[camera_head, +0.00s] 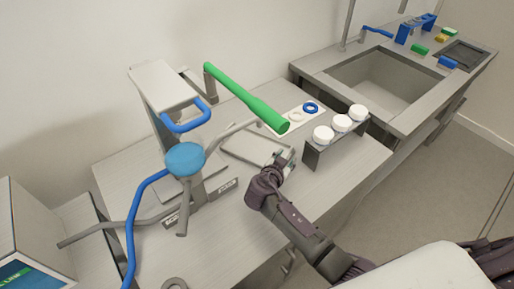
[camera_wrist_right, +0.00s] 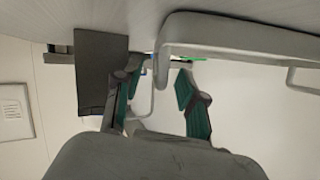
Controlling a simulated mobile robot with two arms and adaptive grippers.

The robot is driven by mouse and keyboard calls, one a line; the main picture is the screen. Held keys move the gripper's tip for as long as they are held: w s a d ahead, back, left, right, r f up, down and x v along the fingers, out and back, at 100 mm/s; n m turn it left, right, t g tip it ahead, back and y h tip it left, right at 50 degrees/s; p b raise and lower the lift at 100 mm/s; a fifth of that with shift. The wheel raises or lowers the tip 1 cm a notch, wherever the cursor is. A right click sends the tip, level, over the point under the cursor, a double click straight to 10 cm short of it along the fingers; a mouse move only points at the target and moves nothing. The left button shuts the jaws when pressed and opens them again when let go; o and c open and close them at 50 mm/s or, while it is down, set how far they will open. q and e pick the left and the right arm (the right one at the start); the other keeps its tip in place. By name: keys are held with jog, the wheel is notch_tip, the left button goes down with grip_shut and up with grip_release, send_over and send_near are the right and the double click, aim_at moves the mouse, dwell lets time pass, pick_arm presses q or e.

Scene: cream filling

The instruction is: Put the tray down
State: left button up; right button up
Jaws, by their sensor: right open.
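The tray (camera_head: 243,146) is light grey and shallow. In the head view it lies level at the table top, beside the filling machine. In the right wrist view its rim and side (camera_wrist_right: 240,34) fill the upper right, with a thin wire-like handle hanging off it between my fingers. My right gripper (camera_head: 283,164) is at the tray's near right end and hides part of it. In the wrist view its green-padded fingers (camera_wrist_right: 156,82) are apart and not closed on the handle. My left gripper is not in view.
The filling machine (camera_head: 184,158), with blue handles and a long green lever (camera_head: 245,99), stands left of the tray. A dark stand (camera_head: 337,141) with white-lidded cups is close on the right. A sink (camera_head: 382,80) lies beyond. The table (camera_head: 225,235) is bare in front.

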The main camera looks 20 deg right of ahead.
jog(key=shift+a, duration=0.1)
jog(key=shift+c, duration=0.2)
grip_shut()
jog(key=shift+r, duration=0.15)
